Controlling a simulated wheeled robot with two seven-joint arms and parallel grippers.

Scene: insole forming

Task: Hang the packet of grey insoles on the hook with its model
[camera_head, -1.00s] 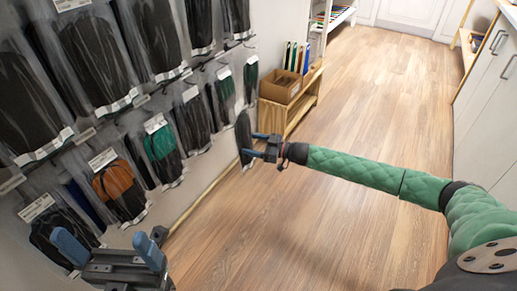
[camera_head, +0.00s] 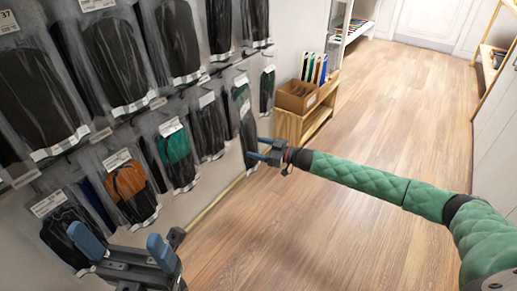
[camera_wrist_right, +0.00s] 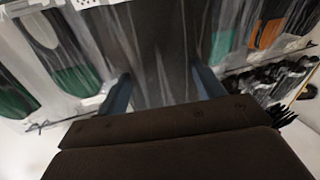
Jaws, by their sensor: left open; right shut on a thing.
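My right gripper (camera_head: 266,151) is shut on a dark grey insole packet (camera_head: 249,138) and holds it upright close to the wall display. In the right wrist view the packet (camera_wrist_right: 155,50) fills the space between the two blue fingers. Its top and any hook near it cannot be made out. Several packets of similar dark grey insoles hang on the wall, such as one packet (camera_head: 208,130) left of the held one. My left gripper (camera_head: 122,247) is open and empty at the lower left, in front of a low hanging packet (camera_head: 66,232).
Packets with green insoles (camera_head: 178,155) and orange insoles (camera_head: 128,187) hang in the lower row. A wooden shelf (camera_head: 318,118) with a cardboard box (camera_head: 297,96) stands beyond the held packet. The wooden floor (camera_head: 390,110) is clear.

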